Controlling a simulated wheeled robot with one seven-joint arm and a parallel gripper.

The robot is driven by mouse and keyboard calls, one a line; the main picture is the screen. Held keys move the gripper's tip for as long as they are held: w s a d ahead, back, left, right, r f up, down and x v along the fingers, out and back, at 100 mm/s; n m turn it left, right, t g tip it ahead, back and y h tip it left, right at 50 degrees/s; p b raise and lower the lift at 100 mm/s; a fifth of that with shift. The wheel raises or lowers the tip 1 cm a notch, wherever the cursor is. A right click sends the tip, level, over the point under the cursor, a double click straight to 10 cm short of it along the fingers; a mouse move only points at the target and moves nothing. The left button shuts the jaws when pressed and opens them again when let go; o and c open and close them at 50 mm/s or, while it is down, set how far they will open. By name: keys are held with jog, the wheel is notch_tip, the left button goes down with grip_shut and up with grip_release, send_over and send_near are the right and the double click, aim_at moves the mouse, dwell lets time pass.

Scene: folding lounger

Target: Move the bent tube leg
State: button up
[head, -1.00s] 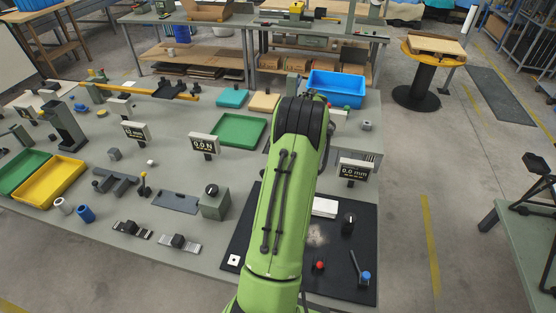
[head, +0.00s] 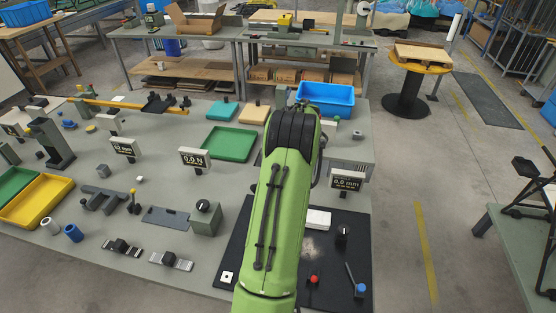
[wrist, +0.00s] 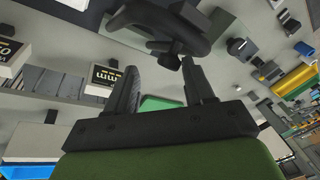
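I cannot pick out a bent tube leg or a lounger with certainty in either view. In the wrist view a dark, thick curved part (wrist: 160,22) lies beyond the fingertips; I cannot tell what it is. My gripper (wrist: 163,85) shows in the wrist view with its two black fingers apart and nothing seen between them but the background, including part of a green tray. In the head view my green arm reaches over the bench and hides my gripper and whatever is just beneath it.
The grey bench (head: 130,262) holds a green tray (head: 231,144), a blue bin (head: 326,98), a yellow tray (head: 36,202), small displays (head: 194,159) and several fixtures. A black mat (head: 236,259) with a red knob (head: 314,279) lies at its right front. Open floor (head: 400,220) is to the right.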

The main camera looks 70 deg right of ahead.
jog(key=p+v, duration=0.1)
jog(key=v, duration=1.3)
jog(key=shift+a+r, duration=0.15)
jog(key=shift+r, duration=0.15)
